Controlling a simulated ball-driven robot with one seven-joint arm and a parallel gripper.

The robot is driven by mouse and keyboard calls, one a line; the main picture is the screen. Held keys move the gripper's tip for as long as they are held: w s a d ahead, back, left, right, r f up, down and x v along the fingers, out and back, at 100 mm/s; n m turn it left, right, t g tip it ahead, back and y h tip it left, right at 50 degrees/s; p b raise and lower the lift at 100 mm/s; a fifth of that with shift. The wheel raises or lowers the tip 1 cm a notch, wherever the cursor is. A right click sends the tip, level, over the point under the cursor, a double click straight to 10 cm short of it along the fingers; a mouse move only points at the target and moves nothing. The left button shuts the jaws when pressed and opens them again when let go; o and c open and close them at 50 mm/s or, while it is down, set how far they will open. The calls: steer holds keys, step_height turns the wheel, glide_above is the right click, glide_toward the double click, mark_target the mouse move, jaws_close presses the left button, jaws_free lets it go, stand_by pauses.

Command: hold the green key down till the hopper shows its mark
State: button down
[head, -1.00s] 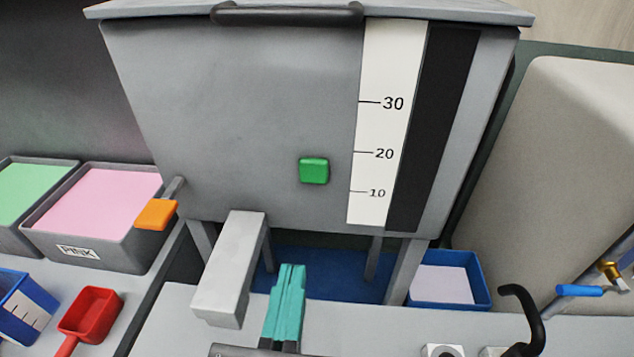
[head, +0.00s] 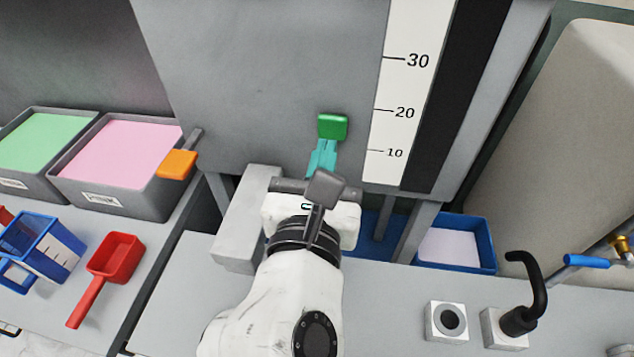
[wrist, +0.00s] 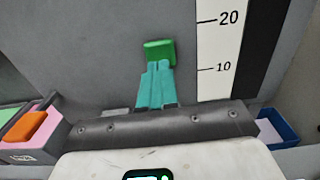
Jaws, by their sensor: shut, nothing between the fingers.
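The green key (head: 332,126) is on the front of the grey hopper (head: 260,70), left of its white scale strip. In the wrist view the green key (wrist: 159,50) sits just beyond the fingertips. My gripper (head: 325,148) has teal fingers, shut and empty, with the tips at the lower edge of the key. In the wrist view my gripper (wrist: 158,68) overlaps the key's bottom edge; I cannot tell whether it presses it. The scale (head: 405,85) shows 10, 20 and 30 beside a dark vertical strip (head: 452,100). No level shows in that strip.
An orange lever (head: 177,164) sticks out at the hopper's left, by the pink bin (head: 120,152). A grey block (head: 240,225) stands left of my wrist. A blue tray (head: 482,245) is under the right side. A red scoop (head: 116,258) lies left, a black hook (head: 525,290) right.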

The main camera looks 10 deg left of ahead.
mark_target(332, 127)
steer(key=shift+w, duration=1.25)
